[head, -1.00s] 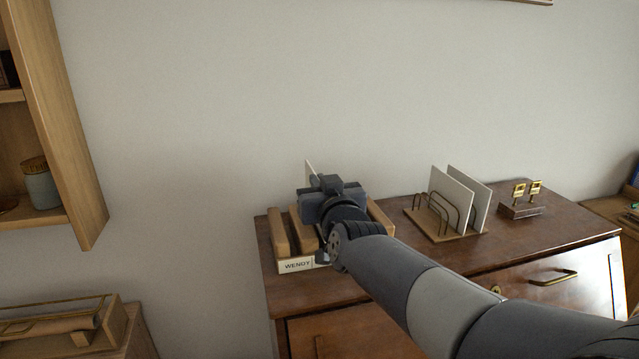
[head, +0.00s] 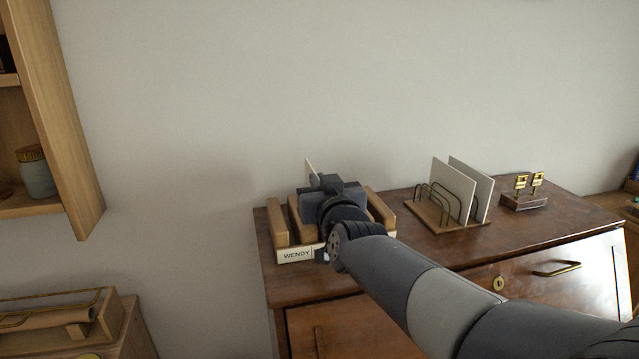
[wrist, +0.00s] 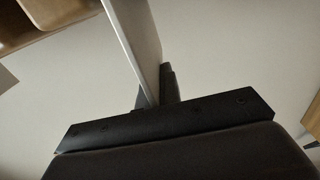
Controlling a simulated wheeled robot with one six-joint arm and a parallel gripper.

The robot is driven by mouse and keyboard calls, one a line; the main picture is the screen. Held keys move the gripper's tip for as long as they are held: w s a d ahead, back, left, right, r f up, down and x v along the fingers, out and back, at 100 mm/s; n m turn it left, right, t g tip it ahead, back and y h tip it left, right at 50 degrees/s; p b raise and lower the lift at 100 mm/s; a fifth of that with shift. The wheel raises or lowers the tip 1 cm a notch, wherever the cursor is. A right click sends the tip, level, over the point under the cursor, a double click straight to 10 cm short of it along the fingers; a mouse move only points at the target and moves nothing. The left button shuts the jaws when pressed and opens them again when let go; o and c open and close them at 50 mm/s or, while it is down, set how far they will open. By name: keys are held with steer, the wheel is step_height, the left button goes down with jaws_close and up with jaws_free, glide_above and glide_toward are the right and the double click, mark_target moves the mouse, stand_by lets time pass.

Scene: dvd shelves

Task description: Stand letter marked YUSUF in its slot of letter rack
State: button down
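The wooden letter rack (head: 277,222) stands at the left end of the brown cabinet top, with a label reading WENDY on its front left. The rest of its front is behind my arm. My gripper (head: 322,186) is over the rack. In the wrist view my gripper (wrist: 158,88) is shut on a pale upright letter (wrist: 132,35). Only a thin pale edge of this letter (head: 310,168) shows above my gripper in the head view. No name is readable on it. Its lower edge is hidden, so I cannot tell whether it touches the rack.
A wire holder (head: 437,209) with two pale upright cards (head: 453,187) stands right of the rack. A small brown stand with brass pieces (head: 524,201) is farther right. A wooden wall shelf (head: 62,120) is at the left.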

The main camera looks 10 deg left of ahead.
steer(key=shift+f+b, duration=0.65)
steer(key=shift+f, duration=0.7)
steer(key=c, duration=1.8)
jaws_free()
steer(key=shift+w+a, duration=0.1)
steer(key=shift+o, duration=1.2)
steer(key=shift+r, duration=0.25)
steer(key=shift+r, duration=0.1)
steer(key=v, duration=1.1)
